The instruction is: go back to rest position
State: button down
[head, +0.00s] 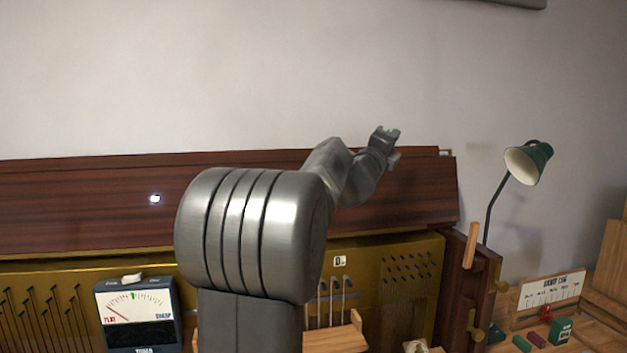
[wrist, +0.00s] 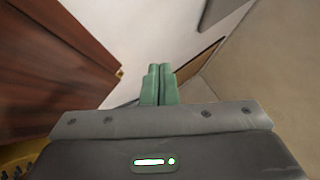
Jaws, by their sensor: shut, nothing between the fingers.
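My gripper (head: 388,132) is raised at the end of my arm, in front of the pale wall near the right end of the piano's dark wooden top panel. In the wrist view its two green fingers (wrist: 158,84) are together with nothing between them. The piano's dark panel (head: 90,208) spans the left and middle of the head view, and it also shows at the left in the wrist view (wrist: 50,70). My arm hides part of the piano's middle.
A tuner meter (head: 138,312) stands at the lower left. A green desk lamp (head: 530,162) stands at the right. A wooden box (head: 550,292) with a label card and small coloured items is at the lower right. The wall area above the piano is clear.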

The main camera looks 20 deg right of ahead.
jog(key=shift+w+d, duration=0.1)
jog(key=w+d+f+p, duration=0.3)
jog(key=w+d, duration=0.4)
jog(key=w, duration=0.3)
jog(key=shift+d+p, duration=0.35)
jog(key=shift+d, duration=0.05)
jog(key=shift+s, duration=0.15)
